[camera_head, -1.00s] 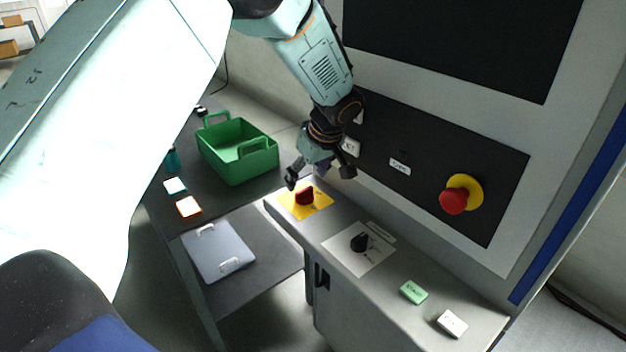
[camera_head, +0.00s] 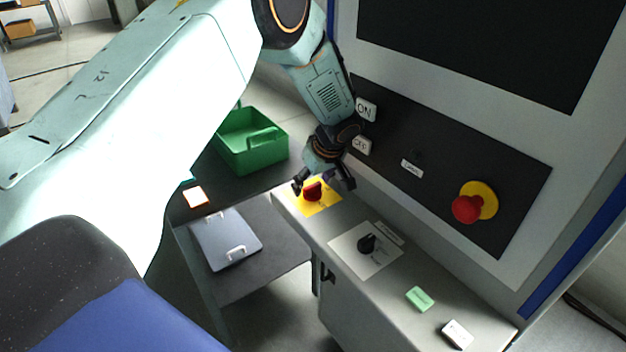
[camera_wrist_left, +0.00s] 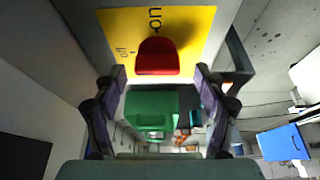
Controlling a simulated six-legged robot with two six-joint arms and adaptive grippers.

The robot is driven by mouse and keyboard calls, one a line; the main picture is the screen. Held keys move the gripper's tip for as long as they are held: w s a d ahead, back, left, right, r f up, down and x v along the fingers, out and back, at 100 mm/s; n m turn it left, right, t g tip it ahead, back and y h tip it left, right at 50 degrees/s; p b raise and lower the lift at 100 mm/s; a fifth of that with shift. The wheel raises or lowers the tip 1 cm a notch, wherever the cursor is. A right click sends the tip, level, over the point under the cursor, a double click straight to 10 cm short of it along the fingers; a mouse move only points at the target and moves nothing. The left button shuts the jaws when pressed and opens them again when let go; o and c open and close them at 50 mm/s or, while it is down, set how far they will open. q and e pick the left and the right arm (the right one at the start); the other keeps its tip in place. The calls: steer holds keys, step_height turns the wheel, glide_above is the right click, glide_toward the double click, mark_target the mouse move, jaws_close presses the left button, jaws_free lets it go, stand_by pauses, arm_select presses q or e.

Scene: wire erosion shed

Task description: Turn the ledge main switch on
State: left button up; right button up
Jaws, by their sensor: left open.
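The ledge main switch is a red knob (camera_head: 312,191) on a yellow plate (camera_head: 322,209) at the far end of the grey ledge. In the left wrist view the red knob (camera_wrist_left: 157,58) sits on the yellow plate (camera_wrist_left: 198,22), with "on" printed above it and "off" to its left. Which mark the knob points at I cannot tell. My left gripper (camera_head: 323,186) is open and empty, pointing down over the knob. Its fingers (camera_wrist_left: 160,88) stand apart on either side of the knob in the wrist view, with no clear contact. My right gripper is out of view.
A black knob (camera_head: 367,243) on a white plate, a green button (camera_head: 420,298) and a white block (camera_head: 457,334) lie along the ledge. A red emergency button (camera_head: 467,208) juts from the panel. A green crate (camera_head: 250,155) and a grey lidded tray (camera_head: 224,240) stand left.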

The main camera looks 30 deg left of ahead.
arm_select(q)
steer(key=shift+w+f, duration=0.35)
steer(key=shift+f, duration=0.05)
steer(key=shift+s+d+r, duration=0.1)
steer(key=shift+s+r, duration=0.05)
steer(key=shift+s, duration=0.05)
steer(key=shift+s+r, duration=0.1)
steer(key=shift+s, duration=0.1)
steer(key=shift+c, duration=1.1)
steer(key=shift+w+f, duration=0.2)
steer(key=shift+w, duration=0.1)
steer(key=c, duration=0.9)
